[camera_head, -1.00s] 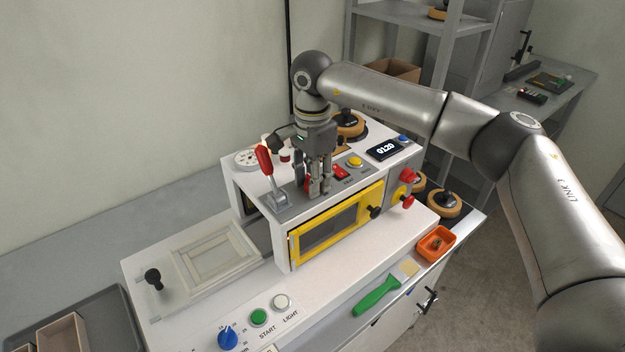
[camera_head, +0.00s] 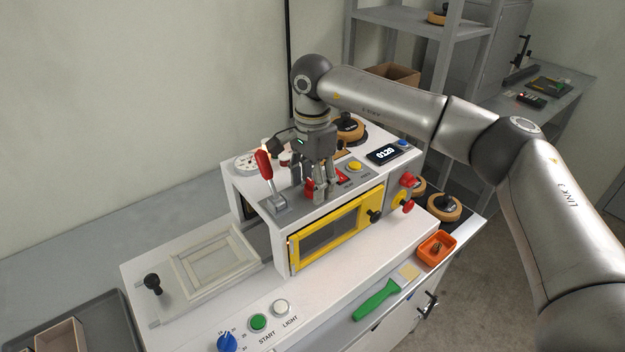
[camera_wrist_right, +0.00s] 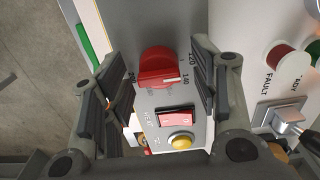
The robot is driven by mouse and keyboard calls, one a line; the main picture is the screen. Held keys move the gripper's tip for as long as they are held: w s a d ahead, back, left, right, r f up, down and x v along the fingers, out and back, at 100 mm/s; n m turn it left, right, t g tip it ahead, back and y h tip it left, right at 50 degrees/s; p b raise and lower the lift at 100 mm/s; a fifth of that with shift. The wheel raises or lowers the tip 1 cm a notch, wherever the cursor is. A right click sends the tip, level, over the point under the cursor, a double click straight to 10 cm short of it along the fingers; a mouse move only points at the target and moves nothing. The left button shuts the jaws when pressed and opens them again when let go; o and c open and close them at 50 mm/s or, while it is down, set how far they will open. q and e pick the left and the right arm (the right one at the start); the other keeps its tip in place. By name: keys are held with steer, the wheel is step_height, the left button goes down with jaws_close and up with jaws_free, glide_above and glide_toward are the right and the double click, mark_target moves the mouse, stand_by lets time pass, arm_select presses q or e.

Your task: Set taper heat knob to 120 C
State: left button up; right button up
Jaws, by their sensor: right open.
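The red taper heat knob (camera_wrist_right: 160,62) sits on the grey top panel of the machine. Its white pointer line runs toward the right side of its dial in the right wrist view, where 120 and 140 are printed. In the head view only part of the red knob (camera_head: 309,189) shows between my fingers. My right gripper (camera_head: 320,192) is open, pointing down, with its fingers on either side of the knob; whether they touch it cannot be told. The display (camera_head: 382,156) appears to read 0120. My left gripper is not in view.
A red-handled lever (camera_head: 264,165) stands close left of my right gripper. A red rocker switch (camera_wrist_right: 176,118) and a yellow button (camera_head: 355,166) lie on the same panel. A yellow-framed door (camera_head: 335,232) is below. A green-handled brush (camera_head: 377,298) lies in front.

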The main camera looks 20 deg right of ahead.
step_height(320, 180, up, 12)
stand_by(0.5)
stand_by(0.3)
